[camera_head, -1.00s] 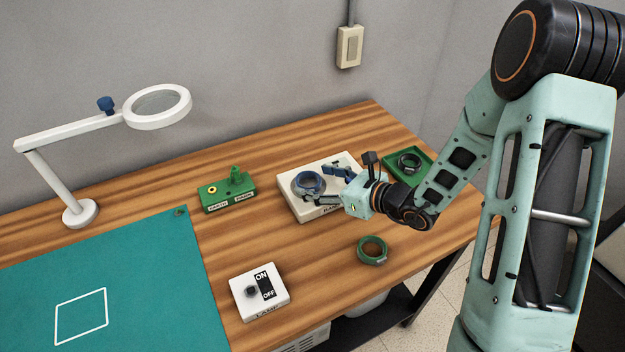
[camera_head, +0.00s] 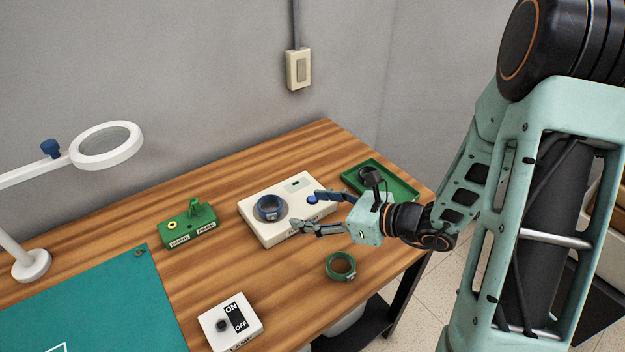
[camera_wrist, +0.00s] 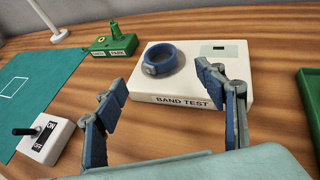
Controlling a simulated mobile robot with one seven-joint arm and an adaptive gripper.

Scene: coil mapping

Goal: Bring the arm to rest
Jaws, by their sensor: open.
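My gripper (camera_head: 308,213) is open and empty at the front right of the white BAND TEST box (camera_head: 262,236), apart from the blue band. The blue band (camera_head: 268,215) lies on the left part of the box top. In the wrist view, my two fingers (camera_wrist: 162,80) are spread, with the band (camera_wrist: 160,68) beyond them on the box (camera_wrist: 190,103). My arm reaches in from the right, with the elbow raised and the forearm low over the table.
A green band (camera_head: 341,278) lies on the table below my wrist. A lamp switch box (camera_head: 215,335), green EARTH/PARK block (camera_head: 190,226), teal mat (camera_head: 100,300) and magnifier lamp (camera_head: 105,160) are left.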

